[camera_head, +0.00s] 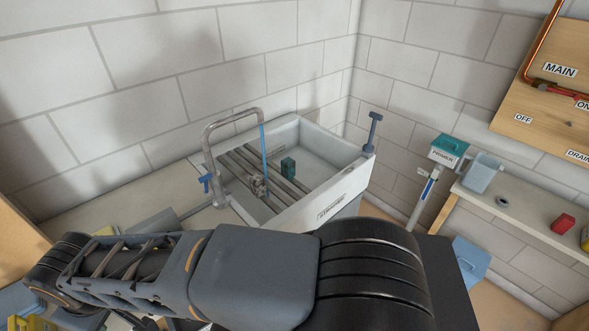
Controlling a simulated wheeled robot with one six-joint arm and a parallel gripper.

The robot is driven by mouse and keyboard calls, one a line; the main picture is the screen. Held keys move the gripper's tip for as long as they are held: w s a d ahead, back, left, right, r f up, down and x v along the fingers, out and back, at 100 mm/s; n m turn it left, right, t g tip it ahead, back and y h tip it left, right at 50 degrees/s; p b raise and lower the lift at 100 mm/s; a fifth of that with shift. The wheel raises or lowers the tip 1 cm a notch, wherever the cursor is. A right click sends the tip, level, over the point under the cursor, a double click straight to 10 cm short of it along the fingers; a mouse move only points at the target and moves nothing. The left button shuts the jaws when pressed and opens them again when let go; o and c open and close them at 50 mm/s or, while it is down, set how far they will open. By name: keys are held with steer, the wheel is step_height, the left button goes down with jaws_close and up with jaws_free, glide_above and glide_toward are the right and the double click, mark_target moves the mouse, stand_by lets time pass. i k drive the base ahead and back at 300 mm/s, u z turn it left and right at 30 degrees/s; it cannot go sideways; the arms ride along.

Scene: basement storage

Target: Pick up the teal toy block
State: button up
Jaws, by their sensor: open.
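The teal toy block (288,167) is a small dark teal block in the grey utility sink (350,185). It stands near the edge of the slatted rack (262,175) inside the sink; I cannot tell whether it rests on a slat or on the basin floor. My arm crosses the lower part of the picture in front of the sink. My gripper does not show, so its place relative to the block cannot be seen.
A bent tap (208,150) with a blue water stream rises at the sink's left. A grey post (373,132) stands at its right corner. A teal-topped primer box (448,148) and a shelf (525,215) with a red block (563,223) are at right.

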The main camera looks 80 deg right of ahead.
mark_target(288, 166)
steer(key=z, duration=0.5)
steer(key=k, duration=1.1)
steer(key=z, duration=0.45)
steer(key=i, duration=0.7)
steer(key=z, duration=0.8)
steer(key=i, duration=0.35)
steer(key=z, duration=0.25)
